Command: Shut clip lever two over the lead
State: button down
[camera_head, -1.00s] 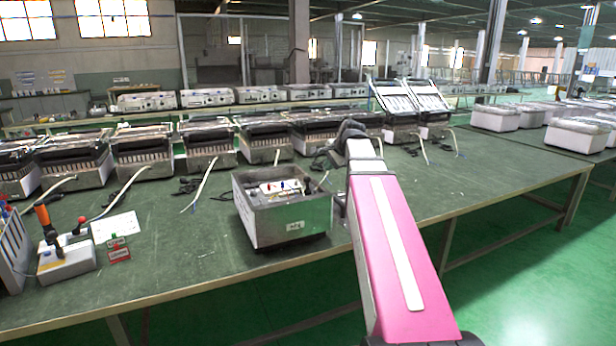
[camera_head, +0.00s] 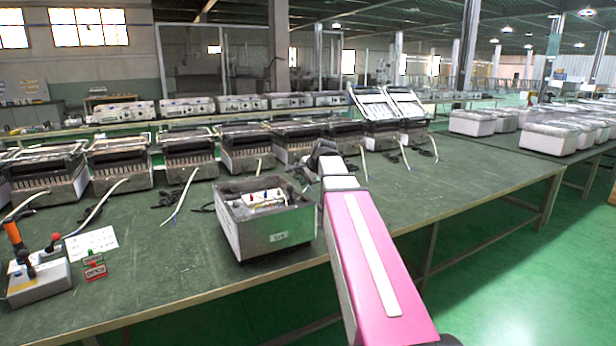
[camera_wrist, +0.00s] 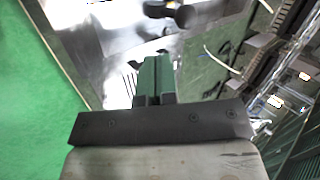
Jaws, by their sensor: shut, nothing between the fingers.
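An open-topped grey metal box (camera_head: 277,240) with a label stands on the green bench in the head view. Inside is a pale terminal block (camera_head: 262,200) with small red and blue parts; which of them is clip lever two is too small to tell. The lead cannot be told apart there. My pink arm reaches out to the right of the box, its dark wrist near the box's far right corner. In the wrist view my gripper (camera_wrist: 154,62) is shut and empty, above blurred bright metal. A black rounded part (camera_wrist: 181,15) lies just beyond the fingertips.
A row of dark heater units (camera_head: 190,152) with pale leads lines the bench behind. The bench right of my arm is mostly clear.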

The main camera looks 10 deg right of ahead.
aim_at(292, 190)
jog(key=w+f, duration=0.1)
jog(key=w+a+f, duration=0.1)
jog(key=w, duration=0.1)
jog(key=w+a+f, duration=0.1)
jog(key=f, duration=0.1)
jog(key=shift+w+a, duration=0.15)
jog(key=shift+w, duration=0.15)
jog(key=shift+w+a+f, duration=0.15)
jog(key=shift+w+a, duration=0.1)
jog(key=shift+w, duration=0.1)
jog(key=shift+w, duration=0.1)
